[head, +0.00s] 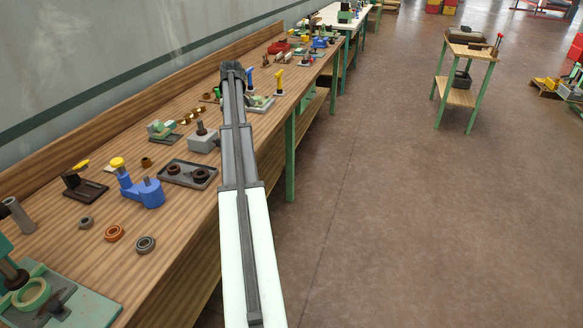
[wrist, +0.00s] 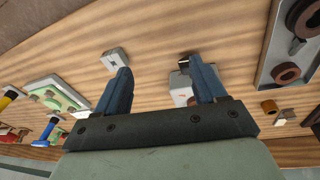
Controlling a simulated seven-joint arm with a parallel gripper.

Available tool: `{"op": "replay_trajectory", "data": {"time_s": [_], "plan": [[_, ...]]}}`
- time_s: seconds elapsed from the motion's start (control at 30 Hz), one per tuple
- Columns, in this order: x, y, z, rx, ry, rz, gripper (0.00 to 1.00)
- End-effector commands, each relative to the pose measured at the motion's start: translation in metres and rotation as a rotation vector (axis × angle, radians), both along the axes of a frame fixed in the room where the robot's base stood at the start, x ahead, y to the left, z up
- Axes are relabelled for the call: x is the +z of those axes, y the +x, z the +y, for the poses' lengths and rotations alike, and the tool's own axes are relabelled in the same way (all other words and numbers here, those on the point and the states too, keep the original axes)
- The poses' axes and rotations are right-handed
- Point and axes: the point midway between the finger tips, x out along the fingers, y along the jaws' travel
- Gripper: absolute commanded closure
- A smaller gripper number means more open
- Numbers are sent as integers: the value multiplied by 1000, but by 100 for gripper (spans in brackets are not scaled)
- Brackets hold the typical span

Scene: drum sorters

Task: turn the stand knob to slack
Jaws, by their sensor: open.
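My gripper (wrist: 160,64) is open and empty in the wrist view, its two blue-grey fingers apart above the bench. A pale grey block (wrist: 180,92) with a reddish mark shows beside and partly behind the right finger. It looks like the grey block (head: 203,142) with a dark upright knob (head: 201,128) in the head view, left of my arm. I cannot tell which of these is the stand knob, nor read any slack mark. My arm hides the fingers in the head view.
A dark tray (head: 205,183) with ring parts lies near the grey block. A small pale block (wrist: 114,58) is by the left finger. A green plate (wrist: 60,95) and coloured-handled tools lie farther left in the wrist view.

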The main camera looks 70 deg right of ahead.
Motion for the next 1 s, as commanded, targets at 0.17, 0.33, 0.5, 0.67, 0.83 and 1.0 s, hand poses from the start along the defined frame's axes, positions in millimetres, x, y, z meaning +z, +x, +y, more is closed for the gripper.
{"op": "replay_trajectory", "data": {"time_s": [0.17,0.33,0.5,0.67,0.83,1.0], "plan": [[-17,-22,-13,-47,10,-47,30],[-32,-41,-25,-95,19,-91,30],[-48,-61,-36,-143,28,-138,30],[-63,-79,-45,-191,37,-182,30],[-80,-99,-53,-245,45,-229,30],[-98,-118,-60,-299,53,-277,30]]}}
